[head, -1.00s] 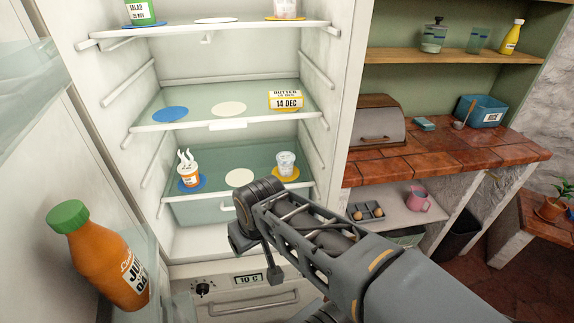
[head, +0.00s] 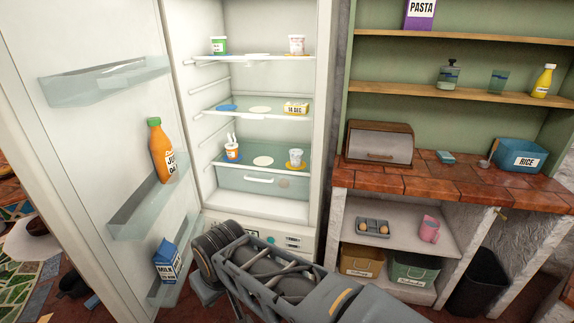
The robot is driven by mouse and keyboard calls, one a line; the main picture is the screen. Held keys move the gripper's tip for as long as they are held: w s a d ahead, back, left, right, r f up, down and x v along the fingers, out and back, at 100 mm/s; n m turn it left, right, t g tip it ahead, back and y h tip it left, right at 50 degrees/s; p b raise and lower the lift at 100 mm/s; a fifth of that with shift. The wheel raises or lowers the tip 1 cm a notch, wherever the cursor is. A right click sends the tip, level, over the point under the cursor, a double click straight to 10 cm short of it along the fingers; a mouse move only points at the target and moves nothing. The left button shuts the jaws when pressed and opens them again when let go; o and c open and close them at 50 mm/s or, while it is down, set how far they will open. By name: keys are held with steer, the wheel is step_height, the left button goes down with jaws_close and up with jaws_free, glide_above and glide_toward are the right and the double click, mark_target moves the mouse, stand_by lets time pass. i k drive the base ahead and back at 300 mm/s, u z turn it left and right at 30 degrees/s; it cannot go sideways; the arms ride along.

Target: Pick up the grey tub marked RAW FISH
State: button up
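No RAW FISH label can be read in this view. A small pale grey tub (head: 296,157) stands upright on an orange disc at the right of the fridge's lowest shelf, its marking too small to read. A white and orange tub (head: 232,149) stands at that shelf's left. A white tub with a green label (head: 219,45) and a pinkish tub (head: 297,44) are on the top shelf. My arm crosses the bottom middle in front of the fridge's base. No gripper fingers can be made out, and nothing is seen held.
The fridge door (head: 95,130) is open at the left, holding an orange juice bottle (head: 161,150) and a milk carton (head: 167,262). Right of the fridge is a tiled counter (head: 450,186) with a bread box (head: 379,143).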

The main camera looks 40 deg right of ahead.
mark_target(295, 154)
steer(key=z, duration=0.6)
steer(key=i, duration=1.25)
